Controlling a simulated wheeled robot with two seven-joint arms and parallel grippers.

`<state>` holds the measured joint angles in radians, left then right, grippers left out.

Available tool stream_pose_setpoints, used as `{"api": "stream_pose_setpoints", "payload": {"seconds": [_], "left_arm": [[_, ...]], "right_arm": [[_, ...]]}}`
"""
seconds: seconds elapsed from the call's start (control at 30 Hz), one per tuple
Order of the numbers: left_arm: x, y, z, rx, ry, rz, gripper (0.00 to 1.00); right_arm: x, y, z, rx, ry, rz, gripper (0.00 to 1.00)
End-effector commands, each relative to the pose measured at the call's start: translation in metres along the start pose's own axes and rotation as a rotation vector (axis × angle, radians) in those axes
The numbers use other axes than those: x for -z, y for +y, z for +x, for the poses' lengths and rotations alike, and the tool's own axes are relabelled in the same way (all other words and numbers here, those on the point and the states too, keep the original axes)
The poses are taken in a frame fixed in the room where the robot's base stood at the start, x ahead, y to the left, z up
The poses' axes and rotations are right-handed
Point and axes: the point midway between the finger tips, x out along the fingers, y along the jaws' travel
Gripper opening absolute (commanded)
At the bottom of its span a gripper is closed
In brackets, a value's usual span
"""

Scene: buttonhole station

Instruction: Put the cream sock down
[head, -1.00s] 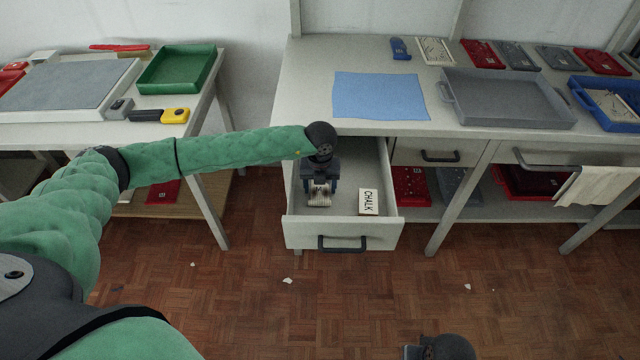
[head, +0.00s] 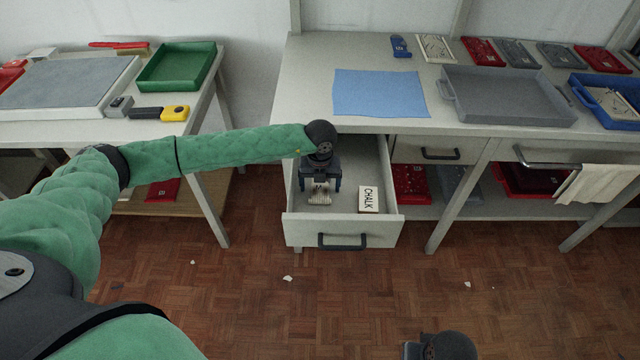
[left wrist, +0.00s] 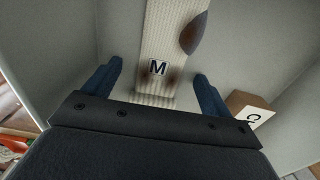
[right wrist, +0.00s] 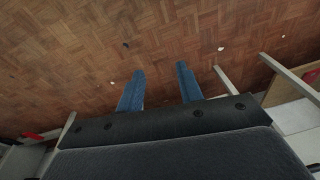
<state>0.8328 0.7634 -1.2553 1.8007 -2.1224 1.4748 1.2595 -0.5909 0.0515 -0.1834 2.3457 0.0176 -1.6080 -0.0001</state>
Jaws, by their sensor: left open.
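The cream sock (head: 320,196) lies in the open drawer (head: 350,226), left of the chalk box. In the left wrist view the ribbed sock (left wrist: 161,30) carries a white "M" label and brown patches. My left gripper (head: 321,185) is down inside the drawer, over the sock. Its blue fingers (left wrist: 158,72) stand apart on either side of the sock, with gaps to it, so it is open and not holding it. Part of the sock is hidden under the gripper. My right gripper (right wrist: 160,72) is open and empty above the floor.
The chalk box (head: 369,200) lies at the drawer's right front. The drawer walls stand close around my left gripper. Above, the table holds a blue cloth (head: 380,95) and a grey tray (head: 508,97). A green tray (head: 178,68) is on the left table.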

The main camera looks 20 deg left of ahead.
Motion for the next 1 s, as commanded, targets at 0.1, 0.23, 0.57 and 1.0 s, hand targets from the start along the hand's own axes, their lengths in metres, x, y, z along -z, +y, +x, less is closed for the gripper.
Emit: {"api": "stream_pose_setpoints", "payload": {"seconds": [0.1,0.23,0.57,1.0], "left_arm": [[0.0,0.0,-0.002,0.0,0.0,0.0,0.84],[0.0,0.0,-0.006,0.001,-0.001,0.0,0.84],[-0.001,0.0,-0.045,0.0,-0.002,0.001,0.84],[-0.001,-0.001,-0.109,0.001,-0.002,0.001,0.84]], "right_arm": [[-0.001,0.0,0.001,0.0,-0.001,0.0,0.36],[-0.002,0.001,0.015,-0.001,-0.008,0.001,0.36],[-0.008,-0.003,-0.038,0.006,0.007,0.0,0.36],[0.002,-0.02,-0.011,0.047,0.068,-0.023,0.36]]}}
